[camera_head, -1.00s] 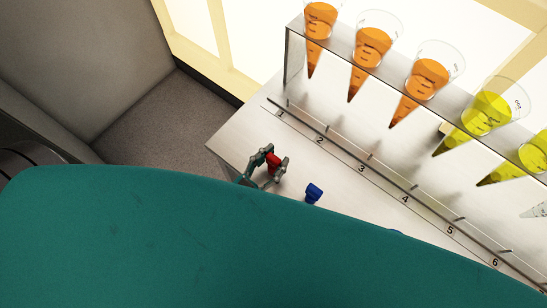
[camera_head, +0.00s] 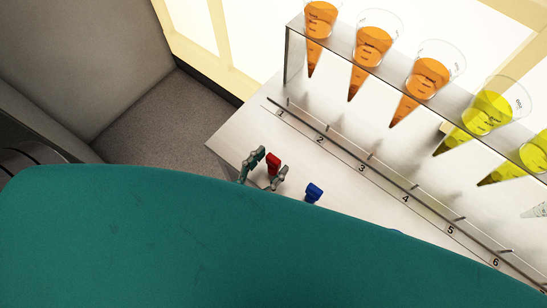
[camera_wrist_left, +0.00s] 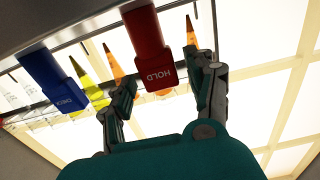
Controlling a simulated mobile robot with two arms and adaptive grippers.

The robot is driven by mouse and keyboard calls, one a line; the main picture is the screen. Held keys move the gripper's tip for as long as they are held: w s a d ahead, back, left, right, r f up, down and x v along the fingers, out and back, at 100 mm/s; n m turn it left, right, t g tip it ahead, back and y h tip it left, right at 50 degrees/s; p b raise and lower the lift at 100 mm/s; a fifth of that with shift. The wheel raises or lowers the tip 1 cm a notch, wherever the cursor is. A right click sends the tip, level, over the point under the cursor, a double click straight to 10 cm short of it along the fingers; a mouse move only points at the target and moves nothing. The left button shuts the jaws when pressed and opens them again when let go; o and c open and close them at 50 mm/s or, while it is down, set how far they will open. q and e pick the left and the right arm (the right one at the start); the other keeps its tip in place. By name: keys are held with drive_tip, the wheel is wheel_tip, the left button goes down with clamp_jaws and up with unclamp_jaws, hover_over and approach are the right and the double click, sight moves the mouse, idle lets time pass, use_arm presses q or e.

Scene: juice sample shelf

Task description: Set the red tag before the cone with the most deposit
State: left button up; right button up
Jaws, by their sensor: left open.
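The red tag (camera_head: 273,161) stands on the shelf board's left end, in front of the numbered strip. In the left wrist view the red tag (camera_wrist_left: 146,40) reads HOLD. My left gripper (camera_head: 266,169) is open, with one finger on each side of the red tag. The cones hang in a rack: orange cones (camera_head: 320,22), (camera_head: 373,48) and (camera_head: 427,80) at the left, then yellow cones (camera_head: 488,112) and (camera_head: 535,155), and a pale one (camera_head: 537,207) cut by the frame edge. Their deposit levels are too small to compare. My right gripper is not in view.
A blue tag (camera_head: 314,193) stands right of the red one; it reads CHECK in the left wrist view (camera_wrist_left: 52,80). A rail with short pegs (camera_head: 372,156) runs along numbers 1 to 6. My teal arm hides the board's near side. Bare board lies between tags and strip.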

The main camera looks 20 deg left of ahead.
use_arm(q)
drive_tip(key=b+v, duration=0.1)
drive_tip(key=v, duration=0.9)
drive_tip(key=shift+s, duration=0.15)
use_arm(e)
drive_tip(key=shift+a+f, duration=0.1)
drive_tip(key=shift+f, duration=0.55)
use_arm(q)
drive_tip(key=shift+a, duration=0.1)
drive_tip(key=s+a+f+g+y, duration=0.1)
drive_tip(key=f+g, duration=0.1)
drive_tip(key=f, duration=0.7)
drive_tip(key=s+a+f+n+g+y, duration=0.1)
drive_tip(key=f+g+y, duration=0.15)
drive_tip(key=f, duration=0.65)
drive_tip(key=s+a+f+g, duration=0.1)
drive_tip(key=f+g, duration=0.2)
drive_tip(key=f, duration=0.7)
drive_tip(key=s+a+f+g+y, duration=0.1)
drive_tip(key=s+a+f+g, duration=0.2)
drive_tip(key=s+f, duration=0.3)
drive_tip(key=s+a+f+g+y, duration=0.1)
drive_tip(key=s+a+f+g, duration=0.2)
drive_tip(key=f, duration=0.6)
drive_tip(key=s+g, duration=0.2)
drive_tip(key=shift+s+a+f+n+y, duration=0.25)
drive_tip(key=shift+s+f+n+y, duration=0.05)
drive_tip(key=shift+s+f+y, duration=0.1)
